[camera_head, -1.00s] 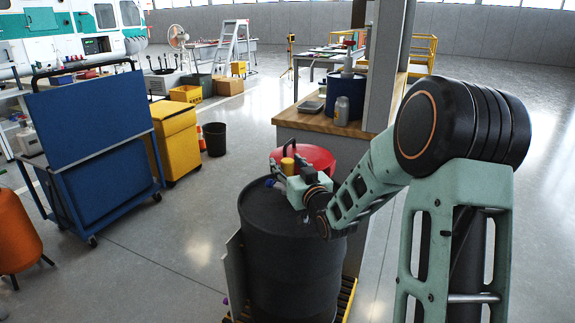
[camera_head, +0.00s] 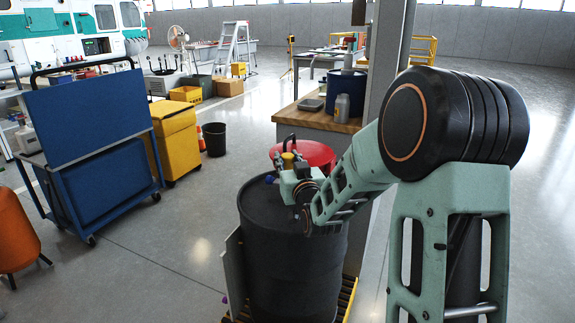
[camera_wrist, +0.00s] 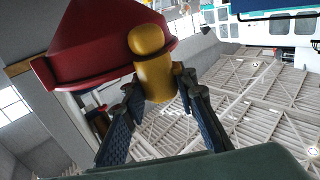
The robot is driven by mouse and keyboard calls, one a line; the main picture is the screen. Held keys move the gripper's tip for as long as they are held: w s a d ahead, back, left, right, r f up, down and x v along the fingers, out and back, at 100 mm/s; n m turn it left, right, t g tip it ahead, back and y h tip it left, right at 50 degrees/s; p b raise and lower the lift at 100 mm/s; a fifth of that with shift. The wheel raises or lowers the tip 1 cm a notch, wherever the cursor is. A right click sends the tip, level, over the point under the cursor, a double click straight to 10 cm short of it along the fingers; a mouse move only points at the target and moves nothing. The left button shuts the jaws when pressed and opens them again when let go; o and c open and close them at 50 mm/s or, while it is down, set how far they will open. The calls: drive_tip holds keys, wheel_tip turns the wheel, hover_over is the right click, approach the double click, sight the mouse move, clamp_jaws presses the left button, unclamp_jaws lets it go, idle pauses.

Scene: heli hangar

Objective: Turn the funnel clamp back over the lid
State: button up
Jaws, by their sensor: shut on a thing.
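A red round piece (camera_head: 318,155), which looks like the funnel or its lid, shows beyond the top of the black drum (camera_head: 290,250). It is large at upper left in the wrist view (camera_wrist: 85,50). The clamp's yellow grip (camera_wrist: 155,75) is between my two fingers in the wrist view, and my gripper (camera_wrist: 160,88) is shut on it. In the head view my gripper (camera_head: 287,172) is over the drum top, at the red piece's near left edge. A black handle (camera_head: 289,143) rises just behind the yellow grip. The clamp's hinge is hidden.
A wooden-topped bench (camera_head: 315,118) with a grey bottle (camera_head: 342,108) and a dark blue container stands behind the drum, beside a grey pillar (camera_head: 386,70). A blue cart (camera_head: 95,130) and yellow cabinet (camera_head: 175,140) stand left. Open floor lies between.

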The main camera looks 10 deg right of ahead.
drive_tip(key=h, duration=0.1)
drive_tip(key=m+h+b, duration=0.2)
drive_tip(key=shift+a+h, duration=0.25)
drive_tip(key=shift+h, duration=0.15)
drive_tip(key=m+h, duration=0.2)
drive_tip(key=m+g+h, duration=0.1)
drive_tip(key=h, duration=0.2)
drive_tip(key=shift+r+m+g+p, duration=0.1)
drive_tip(key=shift+m+g+p, duration=0.2)
drive_tip(key=shift+m+p, duration=0.1)
drive_tip(key=m+g+h+p, duration=0.2)
drive_tip(key=m+h+p, duration=0.1)
drive_tip(key=h, duration=0.1)
drive_tip(key=shift+r+g+p, duration=0.15)
drive_tip(key=shift+g+p, duration=0.2)
drive_tip(key=shift+g, duration=0.05)
drive_tip(key=m+g+h+p, duration=0.2)
drive_tip(key=shift+d+m+g+h, duration=0.1)
drive_tip(key=shift+m+g+h, duration=0.2)
drive_tip(key=shift+g+h, duration=0.1)
drive_tip(key=m+g+h+p, duration=0.2)
drive_tip(key=g, duration=0.1)
drive_tip(key=shift+d, duration=0.1)
drive_tip(key=shift+f+m+g+h+p, duration=0.2)
drive_tip(key=shift+m+g+h+p, duration=0.3)
drive_tip(key=shift+m+g, duration=0.75)
drive_tip(key=shift+d+m+g, duration=0.1)
drive_tip(key=shift+m+g, duration=0.35)
drive_tip(key=shift+g, duration=0.6)
drive_tip(key=o, duration=1.2)
